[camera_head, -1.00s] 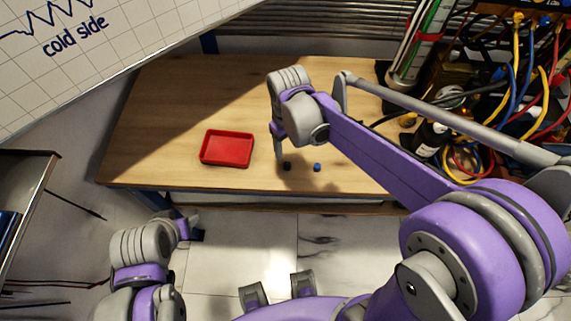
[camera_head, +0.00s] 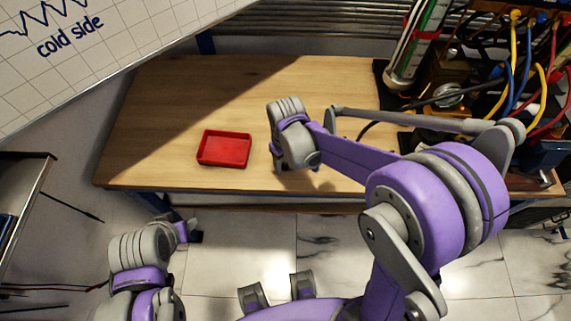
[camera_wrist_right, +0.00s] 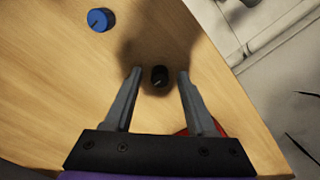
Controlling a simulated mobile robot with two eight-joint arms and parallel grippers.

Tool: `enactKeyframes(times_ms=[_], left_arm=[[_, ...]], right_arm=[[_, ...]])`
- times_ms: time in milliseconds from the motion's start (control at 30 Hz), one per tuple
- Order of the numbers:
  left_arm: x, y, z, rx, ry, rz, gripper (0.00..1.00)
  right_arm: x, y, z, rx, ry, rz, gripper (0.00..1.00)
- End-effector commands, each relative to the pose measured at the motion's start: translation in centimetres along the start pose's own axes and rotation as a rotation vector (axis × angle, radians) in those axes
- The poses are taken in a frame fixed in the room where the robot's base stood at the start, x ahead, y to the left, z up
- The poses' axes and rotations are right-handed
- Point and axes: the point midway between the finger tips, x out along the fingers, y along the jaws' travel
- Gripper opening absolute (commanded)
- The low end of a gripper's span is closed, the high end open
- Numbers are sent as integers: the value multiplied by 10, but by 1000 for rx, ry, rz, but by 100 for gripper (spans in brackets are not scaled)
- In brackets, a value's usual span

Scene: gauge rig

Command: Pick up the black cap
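The black cap (camera_wrist_right: 159,77) is a small, dark, round knob with a pale line, resting on the wooden table. In the right wrist view, my right gripper (camera_wrist_right: 158,73) is open, with one fingertip to each side of the cap and a visible gap on both sides. I cannot tell how far the fingertips are above the table. In the head view, my right gripper (camera_head: 279,168) is low over the table near its front edge, and the arm hides the cap. My left gripper (camera_head: 193,230) is off the table's front; its fingers are too unclear to read.
A blue cap (camera_wrist_right: 98,19) lies on the table near the black one. A red tray (camera_head: 224,150) is left of my right gripper; its edge shows behind a finger in the wrist view. The wooden table (camera_head: 165,95) is clear around it. Cables and equipment (camera_head: 480,70) crowd the right.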

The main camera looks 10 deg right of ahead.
Motion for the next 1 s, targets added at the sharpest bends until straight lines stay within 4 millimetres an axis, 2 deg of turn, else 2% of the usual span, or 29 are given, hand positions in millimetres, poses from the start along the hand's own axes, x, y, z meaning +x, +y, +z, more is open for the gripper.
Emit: enactKeyframes(times_ms=[33,200,300,733,867,1000], left_arm=[[0,0,0,0,0,0,59],[0,0,0,0,0,0,59],[0,0,0,0,0,0,59],[-1,0,-1,0,0,0,59],[-3,0,-2,0,2,0,59],[-5,0,-5,0,4,0,59]], right_arm=[[0,0,0,0,0,0,45],[0,0,0,0,0,0,15],[0,0,0,0,0,0,0],[-6,0,0,0,0,0,0],[-26,0,0,0,0,0,0],[-56,0,0,0,0,0,0]])
